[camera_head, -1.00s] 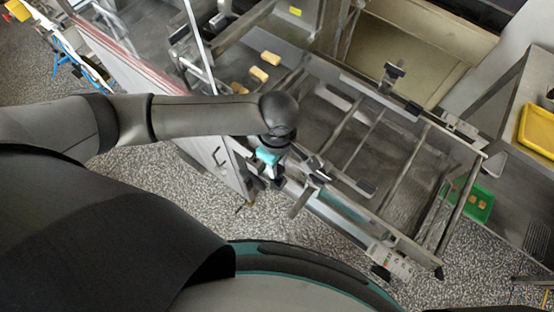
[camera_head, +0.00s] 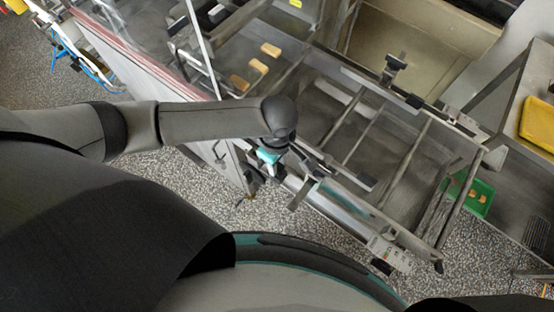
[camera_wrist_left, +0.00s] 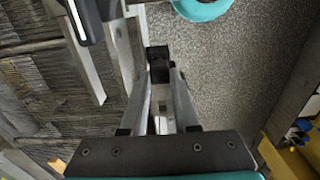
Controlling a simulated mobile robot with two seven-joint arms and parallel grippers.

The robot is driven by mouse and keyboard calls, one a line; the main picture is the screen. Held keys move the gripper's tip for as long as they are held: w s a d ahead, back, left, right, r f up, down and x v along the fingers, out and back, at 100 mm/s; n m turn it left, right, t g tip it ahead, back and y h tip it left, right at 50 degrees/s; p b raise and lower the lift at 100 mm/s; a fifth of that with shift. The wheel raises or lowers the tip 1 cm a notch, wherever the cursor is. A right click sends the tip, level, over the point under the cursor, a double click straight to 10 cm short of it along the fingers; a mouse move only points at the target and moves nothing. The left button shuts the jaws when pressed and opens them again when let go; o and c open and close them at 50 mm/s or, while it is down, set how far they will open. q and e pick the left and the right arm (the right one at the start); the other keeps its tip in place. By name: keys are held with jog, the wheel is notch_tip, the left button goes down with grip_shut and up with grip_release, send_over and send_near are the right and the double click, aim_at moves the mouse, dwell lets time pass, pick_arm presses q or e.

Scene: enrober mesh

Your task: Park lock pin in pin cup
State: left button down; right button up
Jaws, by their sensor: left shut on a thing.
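My left gripper (camera_head: 270,172) hangs at the near edge of the mesh frame, beside its front corner. In the left wrist view my left gripper (camera_wrist_left: 158,78) has its two metal fingers converged on a small dark block, which I take to be the lock pin (camera_wrist_left: 158,58). Most of the pin is hidden by the fingers, so I cannot tell its full shape or tilt. In the head view the pin is too small and covered to make out. I cannot pick out the pin cup in either view. My right gripper is not in view.
The open frame with crossbars (camera_head: 404,165) lies to the right of the gripper. Several tan pieces (camera_head: 259,66) lie on the belt behind. A green crate (camera_head: 479,197) and a yellow tray (camera_head: 538,126) are at the right. Speckled floor (camera_head: 300,225) is open in front.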

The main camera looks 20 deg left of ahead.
pick_arm(q)
jog(key=shift+f, duration=0.5)
dwell(0.5)
jog(key=c, duration=0.6)
grip_release()
notch_tip(320, 180, up, 15)
jog(key=shift+r+p, duration=0.15)
jog(key=shift+p, duration=0.55)
